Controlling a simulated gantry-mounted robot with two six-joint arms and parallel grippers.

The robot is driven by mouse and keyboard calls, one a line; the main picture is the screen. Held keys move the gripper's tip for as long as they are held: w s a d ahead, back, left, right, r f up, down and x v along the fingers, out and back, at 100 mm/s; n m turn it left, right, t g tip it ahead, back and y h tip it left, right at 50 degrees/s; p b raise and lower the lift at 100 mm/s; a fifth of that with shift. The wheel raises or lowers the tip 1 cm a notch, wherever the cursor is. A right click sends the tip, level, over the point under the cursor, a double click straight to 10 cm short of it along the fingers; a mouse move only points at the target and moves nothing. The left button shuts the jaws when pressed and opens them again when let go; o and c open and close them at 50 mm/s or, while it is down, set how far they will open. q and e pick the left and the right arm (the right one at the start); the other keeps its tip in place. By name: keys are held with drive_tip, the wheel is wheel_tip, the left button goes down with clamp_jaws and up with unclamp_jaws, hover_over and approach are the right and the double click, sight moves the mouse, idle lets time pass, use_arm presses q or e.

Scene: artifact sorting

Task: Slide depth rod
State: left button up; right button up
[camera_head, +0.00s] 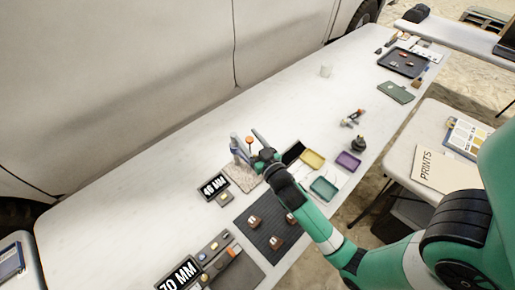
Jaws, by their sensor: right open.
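My right gripper (256,147) reaches in from the right over the long table, open. Its fingers are close to an orange-tipped upright piece (249,140), which may be the depth rod. I cannot tell whether they touch it. A grey upright part (237,150) stands just to its left, above a beige textured block or pad (243,177). The gripper hides part of this area. My left gripper is not in view.
A dark mat (254,225) with several brown pieces and a display reading 70 MM (179,274) lie nearer. The table's left part is clear.

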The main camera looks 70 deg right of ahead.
drive_tip(key=b+v, duration=0.1)
drive_tip(key=v, duration=0.8)
